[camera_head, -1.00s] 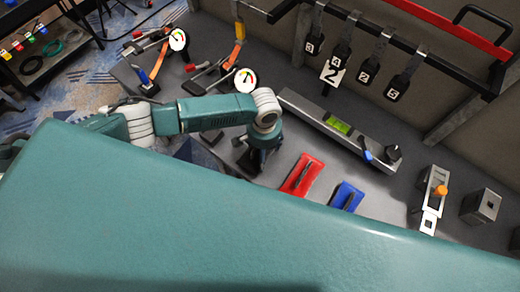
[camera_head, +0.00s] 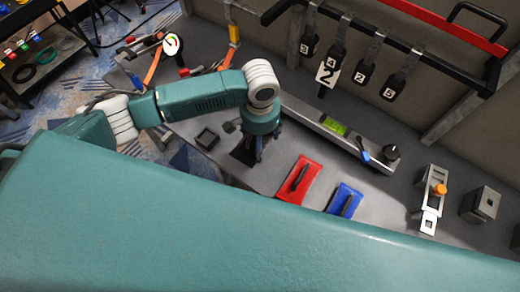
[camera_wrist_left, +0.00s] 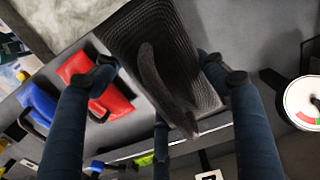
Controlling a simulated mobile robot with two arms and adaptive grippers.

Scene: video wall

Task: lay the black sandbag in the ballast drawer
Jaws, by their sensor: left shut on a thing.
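The black sandbag (camera_wrist_left: 150,45) fills the upper middle of the left wrist view, with a ribbed surface and a raised strap handle. In the head view only a dark part of it (camera_head: 241,153) shows beside my fingers. My left gripper (camera_head: 258,148) is shut on it; its blue fingers surround the bag in the wrist view. I cannot tell whether the bag touches the bench. A red bag (camera_head: 300,180) and a blue bag (camera_head: 345,200), both with black handles, lie to the right. I cannot make out the ballast drawer. My right gripper is not in view.
A small black square piece (camera_head: 207,138) lies left of my gripper. A long grey bar with a green level (camera_head: 335,127) lies behind the bags. Numbered black tags (camera_head: 327,72) hang from a rail. A dial gauge (camera_head: 172,44) stands at back left.

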